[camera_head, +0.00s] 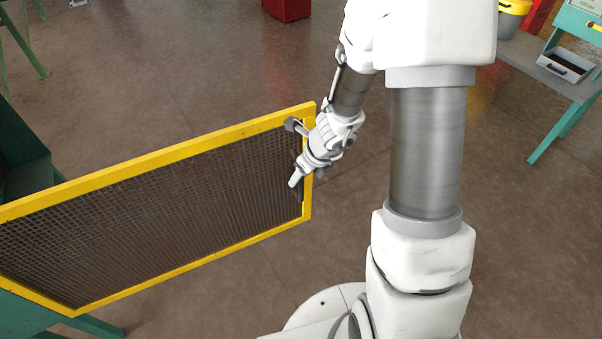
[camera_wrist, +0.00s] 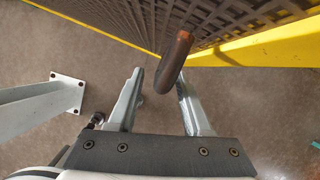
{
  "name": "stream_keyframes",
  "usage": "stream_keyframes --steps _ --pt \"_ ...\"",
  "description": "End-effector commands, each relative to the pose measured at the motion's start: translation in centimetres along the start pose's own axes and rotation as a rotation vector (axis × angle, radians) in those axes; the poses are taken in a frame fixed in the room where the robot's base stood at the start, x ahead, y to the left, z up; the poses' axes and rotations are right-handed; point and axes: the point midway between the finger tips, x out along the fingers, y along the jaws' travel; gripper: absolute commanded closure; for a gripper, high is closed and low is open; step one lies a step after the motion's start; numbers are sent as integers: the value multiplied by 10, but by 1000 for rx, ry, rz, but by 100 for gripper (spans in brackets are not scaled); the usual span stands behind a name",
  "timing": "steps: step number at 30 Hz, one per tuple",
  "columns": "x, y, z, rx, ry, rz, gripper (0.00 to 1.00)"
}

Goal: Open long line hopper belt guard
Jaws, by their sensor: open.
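The belt guard (camera_head: 160,163) is a yellow-framed panel of dark wire mesh at the left of the head view. Its right end stands out over bare floor, away from the green framework at the left. My gripper (camera_head: 296,180) is at the guard's right end, on the near side of the mesh. In the wrist view a brown bar handle (camera_wrist: 174,60) stands out from the mesh. My gripper (camera_wrist: 160,78) is open there, with the handle's near end between or just ahead of the fingertips, closer to the right finger. I cannot tell whether they touch.
Green machine framework (camera_head: 25,150) stands at the left behind the guard. A grey leg with a bolted foot plate (camera_wrist: 67,92) is left of my fingers. A grey table (camera_head: 560,82) is at upper right, a red box (camera_head: 287,9) at the back. The floor between is clear.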

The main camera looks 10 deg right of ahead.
Motion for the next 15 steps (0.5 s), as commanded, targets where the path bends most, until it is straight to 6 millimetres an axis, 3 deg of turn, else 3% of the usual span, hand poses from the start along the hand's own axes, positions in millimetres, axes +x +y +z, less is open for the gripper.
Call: stream_keyframes --steps 15 --pt "-101 0 3 1 -1 -1 50"
